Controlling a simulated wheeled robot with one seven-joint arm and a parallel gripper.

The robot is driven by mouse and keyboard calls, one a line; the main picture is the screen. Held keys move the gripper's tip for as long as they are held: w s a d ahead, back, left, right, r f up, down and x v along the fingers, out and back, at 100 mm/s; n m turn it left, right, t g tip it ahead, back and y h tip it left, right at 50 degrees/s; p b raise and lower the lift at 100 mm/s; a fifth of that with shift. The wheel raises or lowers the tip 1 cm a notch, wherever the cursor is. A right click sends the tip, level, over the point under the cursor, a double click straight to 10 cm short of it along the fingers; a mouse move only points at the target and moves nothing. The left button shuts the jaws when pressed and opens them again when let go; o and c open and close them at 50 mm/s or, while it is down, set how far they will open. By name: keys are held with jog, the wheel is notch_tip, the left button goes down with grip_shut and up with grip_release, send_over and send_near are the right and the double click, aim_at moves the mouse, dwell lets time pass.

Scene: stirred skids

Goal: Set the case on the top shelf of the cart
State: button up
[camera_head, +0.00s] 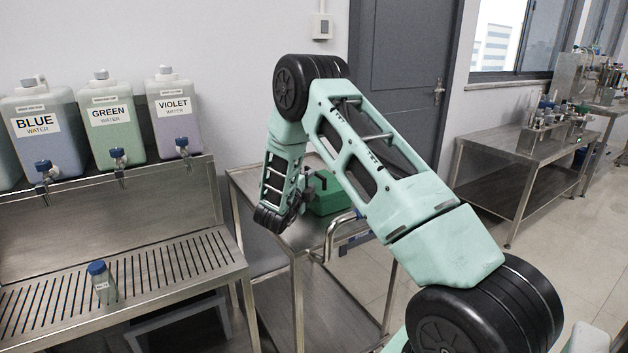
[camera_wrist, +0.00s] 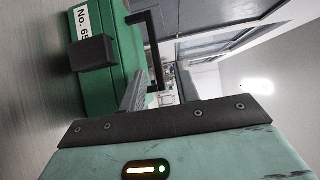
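A green case (camera_head: 328,197) sits on the top shelf of the steel cart (camera_head: 258,190), partly hidden behind my arm in the head view. In the wrist view the case (camera_wrist: 98,20) fills the upper left, with a white number label and a black handle (camera_wrist: 154,52) standing out on its right side in the picture. My gripper (camera_head: 296,206) is low over the cart, just left of the case. In the wrist view, dark finger parts overlap the case and the handle's near end. I cannot tell whether they touch the handle or how far apart they are.
A steel bench (camera_head: 130,270) with a slotted top stands at left, carrying a small blue-capped bottle (camera_head: 101,282). Large water containers (camera_head: 112,125) stand on its raised ledge. A grey door (camera_head: 403,75) is behind the cart. Another table (camera_head: 525,155) with equipment stands at right.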

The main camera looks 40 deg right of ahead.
jog(key=s+a+r+n+t+y+b, duration=0.15)
jog(key=a+n+y, duration=0.7)
jog(key=a, duration=1.05)
jog(key=s+a+r+n+t+y+p, duration=0.1)
jog(key=a+n+t+y, duration=0.2)
jog(key=a+n+y, duration=1.15)
jog(key=s+a+r+n+g+h, duration=0.15)
jog(key=s+a+n+g, duration=0.5)
jog(key=s+a, duration=1.1)
jog(key=s+d+n+g+h, duration=0.2)
jog(key=s+n, duration=0.3)
jog(key=s, duration=0.3)
jog(key=s+d+n+g+h, duration=0.2)
jog(key=s+n, duration=0.3)
jog(key=s, duration=0.4)
jog(key=shift+s+d, duration=0.25)
jog(key=shift+d, duration=0.45)
